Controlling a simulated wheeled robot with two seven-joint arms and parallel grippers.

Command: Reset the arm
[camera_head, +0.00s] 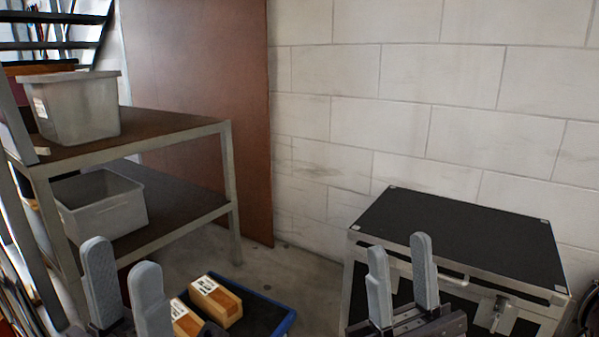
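My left gripper (125,285) is at the lower left with its two grey fingers apart and nothing between them. It stands in front of the shelf rack and left of the boxes. My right gripper (399,283) is at the lower middle right, in front of the black case. Its two grey fingers are apart and empty. Both grippers point upward in the picture. The lower parts of both arms are cut off by the bottom edge.
A shelf rack (180,128) at left holds a grey bin (75,110) on top and another bin (103,210) below. Brown boxes (217,300) lie on a blue-edged platform (284,322). A black case (460,235) stands at right by the wall. Bare floor shows between.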

